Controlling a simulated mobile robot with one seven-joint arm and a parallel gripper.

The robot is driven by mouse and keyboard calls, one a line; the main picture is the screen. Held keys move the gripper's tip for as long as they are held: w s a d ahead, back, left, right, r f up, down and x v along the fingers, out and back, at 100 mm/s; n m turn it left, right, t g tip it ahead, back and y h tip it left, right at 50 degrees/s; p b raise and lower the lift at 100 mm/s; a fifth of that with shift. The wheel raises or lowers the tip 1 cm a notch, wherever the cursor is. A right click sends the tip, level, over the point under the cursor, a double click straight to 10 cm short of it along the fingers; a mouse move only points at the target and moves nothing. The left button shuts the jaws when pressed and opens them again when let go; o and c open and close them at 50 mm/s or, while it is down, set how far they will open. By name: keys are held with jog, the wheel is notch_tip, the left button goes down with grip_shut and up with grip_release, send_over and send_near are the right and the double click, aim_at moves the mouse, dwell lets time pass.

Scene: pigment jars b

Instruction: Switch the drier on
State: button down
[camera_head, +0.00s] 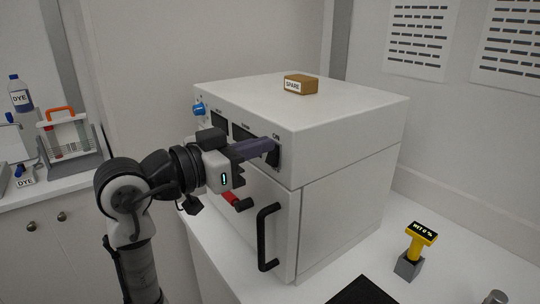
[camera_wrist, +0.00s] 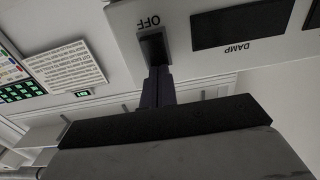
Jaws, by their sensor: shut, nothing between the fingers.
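The drier (camera_head: 345,185) is a white box with a black bar handle (camera_head: 263,238) on its front door. A dark rocker switch (camera_head: 274,157) sits at the right end of its upper front panel, with a small label above it that seems to read ON. In the wrist view, upside down, the switch (camera_wrist: 153,48) has the label OFF beside it. My gripper (camera_head: 266,147) is shut and empty, its dark purple fingers pointing at the switch. In the wrist view its fingertips (camera_wrist: 157,72) overlap the switch's edge; I cannot tell whether they touch. The fingers partly hide the switch.
A brown block marked SPARE (camera_head: 301,84) lies on the drier. A yellow meter on a grey stand (camera_head: 417,243) and a black mat (camera_head: 361,291) are on the white counter to the right. A red-tipped part (camera_head: 237,201) shows beside the handle. A tube rack (camera_head: 66,135) stands left.

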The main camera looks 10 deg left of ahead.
jog(key=b+v, duration=0.4)
jog(key=v, duration=1.3)
jog(key=shift+s+a+b, duration=0.2)
jog(key=shift+s+b, duration=0.05)
jog(key=shift+b, duration=0.1)
jog(key=shift+r, duration=0.1)
